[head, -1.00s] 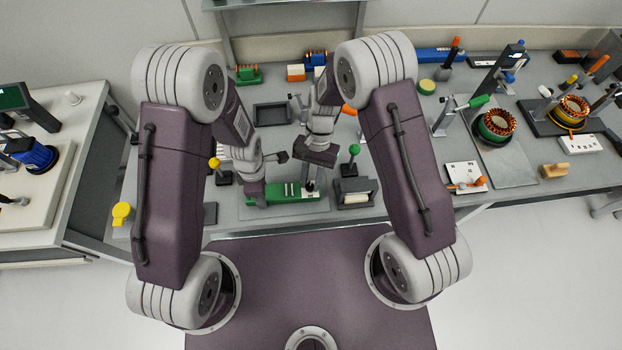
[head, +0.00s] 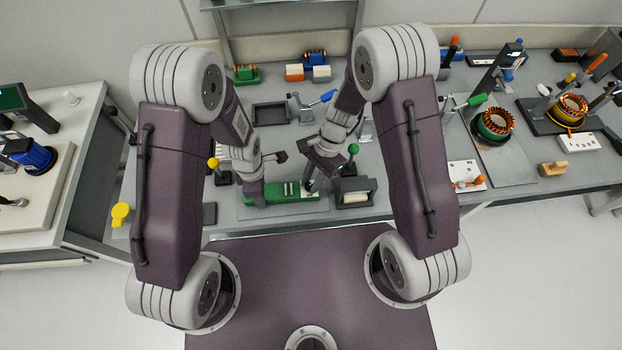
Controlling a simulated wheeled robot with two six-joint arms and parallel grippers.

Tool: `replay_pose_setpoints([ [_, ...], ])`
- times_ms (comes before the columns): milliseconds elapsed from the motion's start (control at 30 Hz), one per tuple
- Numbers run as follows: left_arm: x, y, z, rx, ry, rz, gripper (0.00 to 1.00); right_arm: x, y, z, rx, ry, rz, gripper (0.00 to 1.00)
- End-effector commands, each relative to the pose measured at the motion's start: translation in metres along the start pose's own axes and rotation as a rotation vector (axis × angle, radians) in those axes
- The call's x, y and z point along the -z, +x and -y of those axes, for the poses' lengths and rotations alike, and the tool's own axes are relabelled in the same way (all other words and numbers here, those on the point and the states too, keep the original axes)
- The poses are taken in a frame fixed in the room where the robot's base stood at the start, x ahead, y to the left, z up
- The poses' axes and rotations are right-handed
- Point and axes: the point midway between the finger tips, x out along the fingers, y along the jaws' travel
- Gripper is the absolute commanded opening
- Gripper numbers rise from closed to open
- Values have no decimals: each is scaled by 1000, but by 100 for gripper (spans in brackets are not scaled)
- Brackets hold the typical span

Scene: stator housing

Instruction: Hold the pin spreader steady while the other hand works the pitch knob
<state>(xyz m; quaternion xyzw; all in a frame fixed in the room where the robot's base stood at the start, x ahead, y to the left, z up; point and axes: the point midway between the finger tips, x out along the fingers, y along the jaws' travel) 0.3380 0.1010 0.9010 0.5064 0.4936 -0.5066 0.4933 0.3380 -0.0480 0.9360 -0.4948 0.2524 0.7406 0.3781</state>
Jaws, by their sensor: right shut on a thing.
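The pin spreader (head: 285,195) is a low green block with white marks on top, on a pale plate near the table's front edge. My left gripper (head: 255,195) reaches down at its left end; its fingers are too small and hidden to tell whether they are shut. My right gripper (head: 310,183) is tilted, its fingers pointing down at the spreader's right end. It is shut on what appears to be the pitch knob, which is mostly hidden behind the fingers.
A green-topped knob (head: 353,149) and a dark box with a pale roll (head: 354,197) stand close to the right gripper. A yellow-topped knob (head: 213,163) is left of the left wrist. A dark tray (head: 270,114) and a blue-handled clamp (head: 328,97) lie behind.

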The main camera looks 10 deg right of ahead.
Motion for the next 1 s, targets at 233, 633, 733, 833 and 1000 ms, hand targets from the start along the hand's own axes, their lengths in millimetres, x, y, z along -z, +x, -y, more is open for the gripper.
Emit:
replay_pose_setpoints([
  [233, 0, 0, 0, -1, 1, 0, 0, -1, -1, -1, 65, 155, 2, 0],
  [633, -1, 0, 0, -2, 2, 1, 0, -1, 0, -2, 115, 273, 2, 0],
  [733, -1, 0, 0, -2, 2, 1, 0, -1, 0, -2, 118, 281, 2, 0],
  [833, -1, 0, 0, -1, 2, 1, 0, -1, 0, -2, 119, 283, 2, 0],
  [1000, -1, 0, 0, -1, 2, 0, 0, -1, 0, -2, 119, 283, 2, 0],
])
